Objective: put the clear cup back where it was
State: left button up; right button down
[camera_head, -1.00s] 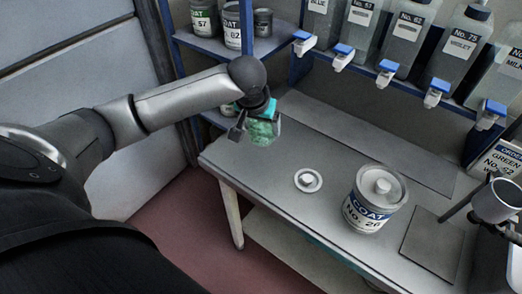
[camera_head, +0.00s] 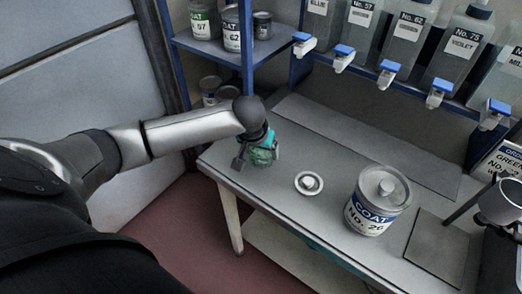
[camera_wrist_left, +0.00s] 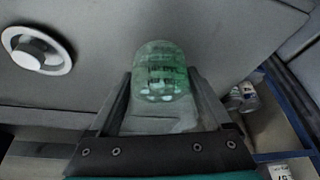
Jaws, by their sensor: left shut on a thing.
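The clear cup (camera_head: 263,158), tinted green, is between the fingers of my left gripper (camera_head: 257,156), over the far left part of the grey bench (camera_head: 330,150). In the left wrist view the cup (camera_wrist_left: 161,72) sits between the two fingers, and the left gripper (camera_wrist_left: 160,95) is shut on it. The gripper and wrist hide part of the cup in the head view. I cannot tell whether its base touches the bench. My right gripper is not in view.
A white round lid-like piece (camera_head: 309,184) lies on the bench right of the cup. A COAT No. 26 can (camera_head: 370,215) stands further right. A grey cup on a stand (camera_head: 497,202) is at the right edge. Bottles with blue taps (camera_head: 408,45) line the back shelf; cans fill the left shelves.

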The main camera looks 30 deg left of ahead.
pick_arm(q)
jog(key=o, duration=1.5)
jog(key=shift+f, duration=0.1)
jog(key=p+v, duration=0.3)
jog(key=v, duration=0.9)
